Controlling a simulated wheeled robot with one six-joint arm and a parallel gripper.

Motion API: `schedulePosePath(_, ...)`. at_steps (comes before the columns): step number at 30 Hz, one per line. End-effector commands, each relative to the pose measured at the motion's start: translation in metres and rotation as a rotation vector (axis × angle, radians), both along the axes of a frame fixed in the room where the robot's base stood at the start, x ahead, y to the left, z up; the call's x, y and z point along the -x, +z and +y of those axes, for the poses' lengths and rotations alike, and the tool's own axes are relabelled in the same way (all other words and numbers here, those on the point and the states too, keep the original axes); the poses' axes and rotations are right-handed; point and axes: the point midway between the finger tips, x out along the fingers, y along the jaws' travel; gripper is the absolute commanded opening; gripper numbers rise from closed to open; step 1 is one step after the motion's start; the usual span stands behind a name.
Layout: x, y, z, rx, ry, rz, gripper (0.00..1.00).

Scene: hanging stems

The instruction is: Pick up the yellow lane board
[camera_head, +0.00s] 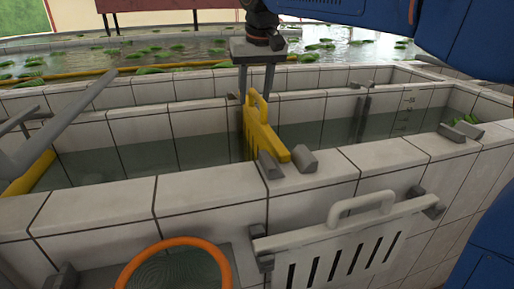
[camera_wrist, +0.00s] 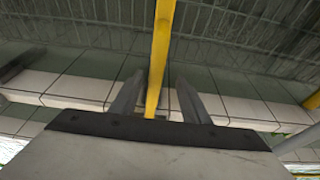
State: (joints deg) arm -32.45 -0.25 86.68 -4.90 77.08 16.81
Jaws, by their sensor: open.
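The yellow lane board (camera_head: 262,138) stands on edge in the water channel of the tiled tank, with its near end between two grey blocks on the front wall. Its top has a handle-like loop. My gripper (camera_head: 256,94) points down over the board's top, its two grey fingers apart. In the wrist view the yellow board (camera_wrist: 160,50) runs as a narrow strip between the open fingers, with gaps on both sides. Whether a finger touches it I cannot tell. The board's lower part is hidden by water and wall.
A white slotted board with a handle (camera_head: 340,250) hangs on the front wall's outer face. An orange-rimmed hoop (camera_head: 178,243) is at the front. Grey blocks (camera_head: 304,161) stand on the wall top. A grey rail (camera_head: 62,132) is at left. Floating green leaves lie in the back pool.

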Motion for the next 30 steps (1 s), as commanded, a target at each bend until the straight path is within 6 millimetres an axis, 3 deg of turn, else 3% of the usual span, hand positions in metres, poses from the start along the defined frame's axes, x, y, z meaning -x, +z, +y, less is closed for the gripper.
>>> schedulePosePath(7, -0.004, -0.015, -0.001, 0.001, -0.001, 0.001, 0.42)
schedulePosePath(16, -0.015, -0.051, -0.003, 0.001, 0.001, 0.001, 0.42)
schedulePosePath(26, -0.016, -0.056, -0.003, 0.0, 0.0, 0.0, 0.42)
schedulePosePath(30, -0.016, -0.056, -0.003, 0.0, 0.0, 0.0, 0.11)
